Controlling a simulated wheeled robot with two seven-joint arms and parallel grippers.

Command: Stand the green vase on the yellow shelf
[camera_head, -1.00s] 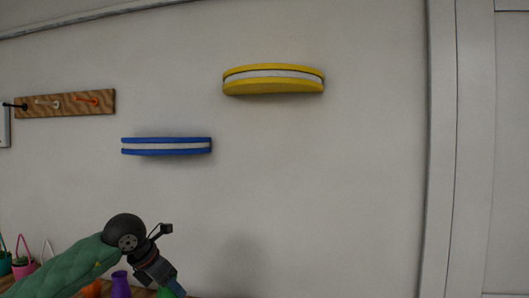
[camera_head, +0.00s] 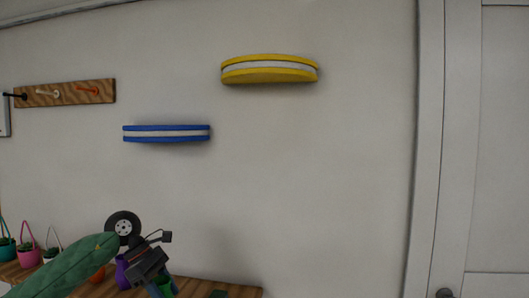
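The yellow shelf (camera_head: 270,75) is fixed high on the wall, right of the picture's middle, and its top looks bare from this low angle. My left gripper (camera_head: 162,287) points down at the bottom of the picture, over the wooden table. A green thing (camera_head: 168,286), which looks like the green vase, shows at its fingertips. Its lower part is cut off by the picture edge, and I cannot tell whether the fingers are closed on it. My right gripper is out of view.
A blue shelf (camera_head: 166,133) hangs lower left of the yellow one. A purple vase (camera_head: 122,273) and an orange thing (camera_head: 98,276) stand behind my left arm. A peg rack (camera_head: 66,93) and several small pots are at left. A door (camera_head: 500,150) is at right.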

